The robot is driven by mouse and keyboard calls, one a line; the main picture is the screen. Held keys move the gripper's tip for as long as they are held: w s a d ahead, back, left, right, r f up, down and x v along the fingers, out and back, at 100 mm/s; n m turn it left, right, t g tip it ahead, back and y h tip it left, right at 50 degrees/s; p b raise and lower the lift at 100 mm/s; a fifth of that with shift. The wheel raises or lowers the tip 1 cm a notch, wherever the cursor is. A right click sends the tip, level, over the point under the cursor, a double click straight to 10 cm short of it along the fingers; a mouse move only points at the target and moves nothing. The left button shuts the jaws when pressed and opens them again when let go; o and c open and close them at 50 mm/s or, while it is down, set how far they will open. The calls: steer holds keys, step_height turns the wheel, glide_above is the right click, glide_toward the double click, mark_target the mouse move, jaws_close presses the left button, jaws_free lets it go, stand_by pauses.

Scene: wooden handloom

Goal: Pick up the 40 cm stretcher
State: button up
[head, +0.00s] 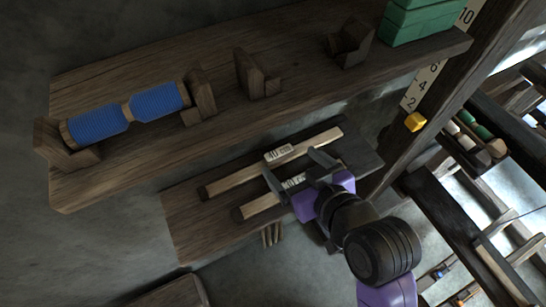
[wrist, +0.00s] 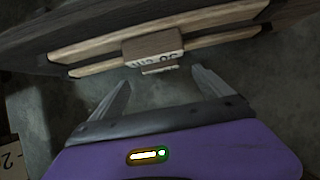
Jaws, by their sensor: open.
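Two pale wooden stretchers with dark ends lie side by side on the lower shelf, the upper stretcher (head: 235,178) and the lower stretcher (head: 262,203). In the wrist view both stretchers cross above the open gripper (wrist: 161,79). A tag block (wrist: 153,45) there has upside-down print ending in "cm".
The lower shelf (head: 185,225) is otherwise mostly bare. Above it, a long shelf (head: 130,170) holds a blue wound roller (head: 98,124), wooden brackets (head: 252,80) and green boxes (head: 420,22). A dark post with a numbered scale (head: 425,85) and a yellow block (head: 415,122) stands right.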

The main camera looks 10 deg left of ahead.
mark_target(279, 153)
steer(key=p+x, duration=0.1)
steer(key=x, duration=0.5)
steer(key=shift+w+a+f, duration=0.15)
steer(key=shift+w+a, duration=0.1)
steer(key=shift+a, duration=0.05)
steer(key=c, duration=1.6)
